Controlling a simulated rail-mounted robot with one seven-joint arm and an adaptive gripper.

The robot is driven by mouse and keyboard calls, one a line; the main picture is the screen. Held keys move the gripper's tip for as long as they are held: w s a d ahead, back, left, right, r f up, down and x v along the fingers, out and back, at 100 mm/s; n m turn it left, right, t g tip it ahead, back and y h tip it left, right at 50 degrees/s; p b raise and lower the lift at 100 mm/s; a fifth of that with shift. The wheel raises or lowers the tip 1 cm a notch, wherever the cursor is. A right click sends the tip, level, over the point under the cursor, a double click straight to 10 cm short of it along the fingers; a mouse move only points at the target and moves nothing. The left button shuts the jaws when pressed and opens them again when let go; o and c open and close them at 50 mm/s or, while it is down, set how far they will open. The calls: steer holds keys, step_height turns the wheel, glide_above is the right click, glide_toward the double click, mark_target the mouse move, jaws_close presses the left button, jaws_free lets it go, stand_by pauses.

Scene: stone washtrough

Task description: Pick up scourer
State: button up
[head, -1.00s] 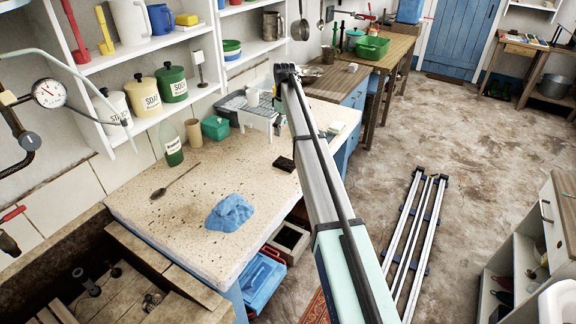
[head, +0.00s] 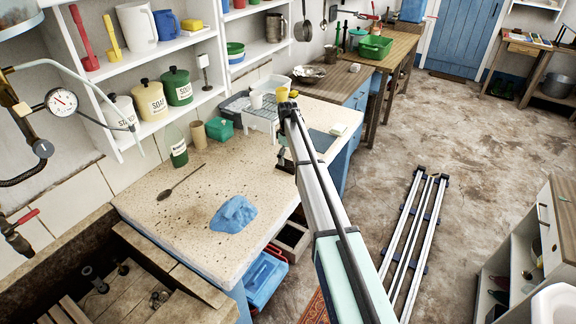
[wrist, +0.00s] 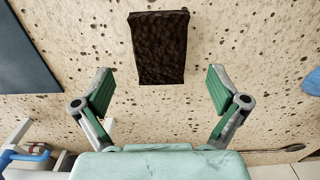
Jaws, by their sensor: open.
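The scourer is a dark brown, rough rectangular block (wrist: 159,47), lying flat on the speckled stone counter (wrist: 60,105). In the wrist view it sits top centre, just beyond my gripper (wrist: 160,82). My gripper's two green-padded fingers are spread wide and empty. The gap between them lines up with the scourer, with no visible contact.
A blue cloth (head: 233,214) and a spoon (head: 181,182) lie on the counter to the left. A dish rack (head: 262,112) with a yellow cup (head: 282,94) stands behind my arm. A dark blue-grey flat item (wrist: 25,50) lies left of the scourer in the wrist view.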

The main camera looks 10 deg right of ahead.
mark_target(288, 164)
steer(key=shift+f+p, duration=0.6)
steer(key=shift+f, duration=1.2)
steer(key=c, duration=0.9)
steer(key=shift+r, duration=0.15)
step_height(288, 164, up, 20)
steer(key=b, duration=0.5)
steer(key=shift+o, duration=1)
steer(key=c, duration=0.4)
